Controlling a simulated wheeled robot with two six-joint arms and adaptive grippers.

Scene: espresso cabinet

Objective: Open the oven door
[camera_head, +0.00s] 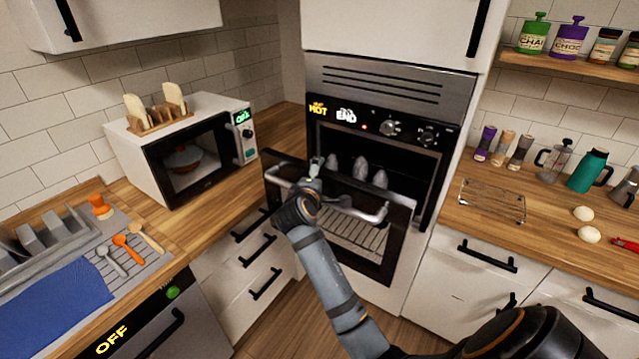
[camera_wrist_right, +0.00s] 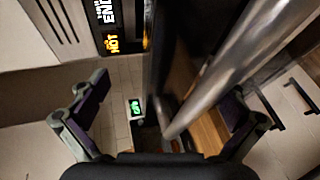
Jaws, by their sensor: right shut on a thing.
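The oven door (camera_head: 375,247) is partly open, tilted out and down from the oven (camera_head: 430,165), with a dark gap above its top edge. Its metal handle (camera_head: 345,207) runs across the front near the top. My right gripper (camera_head: 314,168) is at the handle's left part. In the right wrist view, the handle (camera_wrist_right: 232,68) runs diagonally between the fingers of my right gripper (camera_wrist_right: 165,112). The gripper is shut on the handle, though the exact contact is hard to see. My right arm hides part of the door. My left gripper is out of view.
A microwave (camera_head: 150,160) stands on the left counter, above drawers (camera_head: 255,250). A wire rack (camera_head: 492,200), eggs (camera_head: 588,235) and a teal jug (camera_head: 588,170) are on the right counter. Pale pointed shapes (camera_head: 360,172) show inside the oven. Floor shows below the door.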

